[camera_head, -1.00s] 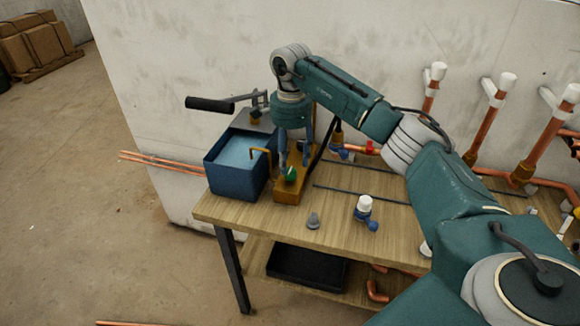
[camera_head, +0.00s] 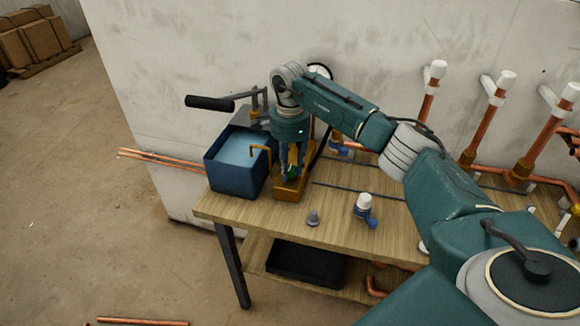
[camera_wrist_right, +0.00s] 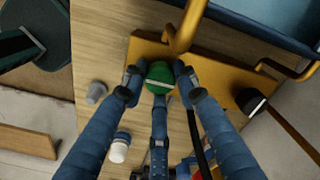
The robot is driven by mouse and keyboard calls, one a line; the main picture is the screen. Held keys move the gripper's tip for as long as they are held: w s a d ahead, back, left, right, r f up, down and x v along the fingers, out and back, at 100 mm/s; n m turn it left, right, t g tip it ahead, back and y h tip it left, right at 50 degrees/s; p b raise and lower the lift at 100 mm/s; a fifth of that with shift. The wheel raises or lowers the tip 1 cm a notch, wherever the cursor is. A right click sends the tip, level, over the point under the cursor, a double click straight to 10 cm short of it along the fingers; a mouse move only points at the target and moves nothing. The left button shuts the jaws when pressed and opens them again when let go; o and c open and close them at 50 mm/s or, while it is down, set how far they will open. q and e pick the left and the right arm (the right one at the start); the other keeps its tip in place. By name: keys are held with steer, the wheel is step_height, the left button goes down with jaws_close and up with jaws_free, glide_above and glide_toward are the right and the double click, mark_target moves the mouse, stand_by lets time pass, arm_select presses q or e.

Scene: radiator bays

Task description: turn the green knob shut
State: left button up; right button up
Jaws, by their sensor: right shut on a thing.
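The green knob (camera_wrist_right: 159,77) is round with a pale line across its top. It sits on a mustard-yellow block (camera_head: 285,196) at the back left of the wooden bench, and shows partly between the fingers in the head view (camera_head: 292,173). My right gripper (camera_wrist_right: 159,80) comes down from above, its blue fingers shut around the knob. In the head view the right gripper (camera_head: 292,168) hides part of the knob and block. A brass spout (camera_head: 260,150) rises beside the knob. My left gripper is in neither view.
A blue water tank (camera_head: 235,180) with a black-handled lever (camera_head: 210,103) stands left of the block. Copper pipes (camera_head: 480,135) line the wall. The bench front is mostly clear.

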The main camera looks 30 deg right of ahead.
steer(key=shift+m, duration=0.6)
steer(key=m, duration=0.3)
steer(key=shift+r, duration=0.1)
steer(key=m+p, duration=0.1)
steer(key=m, duration=0.9)
steer(key=shift+m+p, duration=0.35)
steer(key=shift+m, duration=0.05)
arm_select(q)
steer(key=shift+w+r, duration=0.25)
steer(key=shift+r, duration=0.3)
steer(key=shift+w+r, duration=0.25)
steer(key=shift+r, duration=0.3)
arm_select(e)
steer(key=shift+w+m, duration=0.1)
steer(key=shift+m, duration=1.4)
steer(key=o, duration=1.1)
steer(key=shift+o, duration=0.2)
